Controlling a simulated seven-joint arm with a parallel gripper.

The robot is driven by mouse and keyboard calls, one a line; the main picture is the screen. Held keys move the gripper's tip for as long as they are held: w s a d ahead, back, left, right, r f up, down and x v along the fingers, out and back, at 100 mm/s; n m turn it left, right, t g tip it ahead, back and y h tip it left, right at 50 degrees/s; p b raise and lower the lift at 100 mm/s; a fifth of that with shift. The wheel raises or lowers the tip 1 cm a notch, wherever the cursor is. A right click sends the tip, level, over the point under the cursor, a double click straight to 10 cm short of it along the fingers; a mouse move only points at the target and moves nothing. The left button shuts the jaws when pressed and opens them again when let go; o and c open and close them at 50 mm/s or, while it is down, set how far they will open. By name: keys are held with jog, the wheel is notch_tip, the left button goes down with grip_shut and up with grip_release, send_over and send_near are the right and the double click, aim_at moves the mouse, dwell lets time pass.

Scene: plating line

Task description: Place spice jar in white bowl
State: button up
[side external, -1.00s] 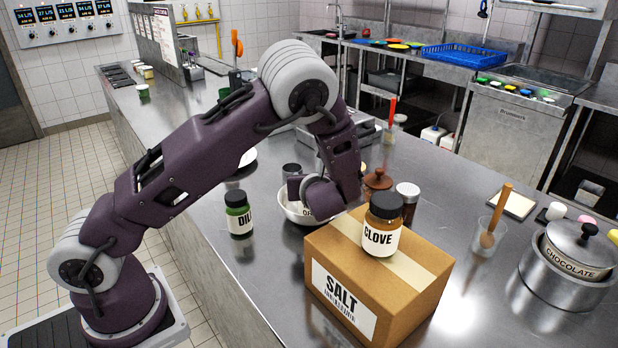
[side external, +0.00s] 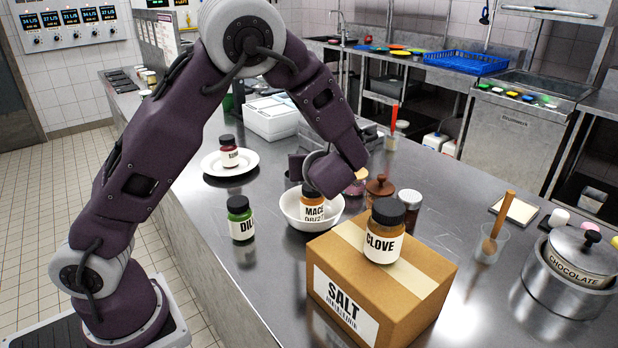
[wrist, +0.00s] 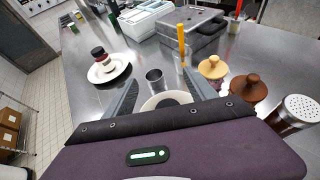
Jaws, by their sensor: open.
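The white bowl (side external: 294,222) stands on the steel counter, left of the cardboard box. A spice jar with a dark lid and a label reading MACE (side external: 312,207) is inside the bowl, roughly upright. My gripper (side external: 310,177) is just above the bowl and jar, its fingers largely hidden by the hand. In the wrist view my gripper (wrist: 162,82) shows two spread fingers with the rim of the bowl (wrist: 150,103) between them. A dark round shape lies inside that rim, partly cut off by the hand.
A DILL jar (side external: 240,220) stands left of the bowl. A white plate (side external: 211,168) holds a red-brown jar (side external: 229,155). Brown-lidded pot (side external: 379,188) and shaker (side external: 409,202) stand close on the right.

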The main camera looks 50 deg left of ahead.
jog(key=shift+s+a+r, duration=0.1)
jog(key=shift+s+r, duration=0.15)
jog(key=shift+r, duration=0.05)
jog(key=s+r+n+g+h, duration=0.2)
jog(key=s+n, duration=0.4)
jog(key=s, duration=0.1)
jog(key=s+r+n+g+h, duration=0.2)
jog(key=s+n, duration=0.3)
jog(key=s, duration=0.2)
jog(key=s+d+r+n+t+h, duration=0.1)
jog(key=s+d+n+h, duration=0.2)
jog(key=s+d+n, duration=0.3)
jog(key=s+d+r+n+t+h, duration=0.1)
jog(key=s+d+r+n+h, duration=0.1)
jog(key=s+d+n+h, duration=0.2)
jog(key=s+d+n, duration=0.3)
jog(key=s+d, duration=0.1)
jog(key=shift+s+r, duration=0.15)
jog(key=shift+r, duration=0.15)
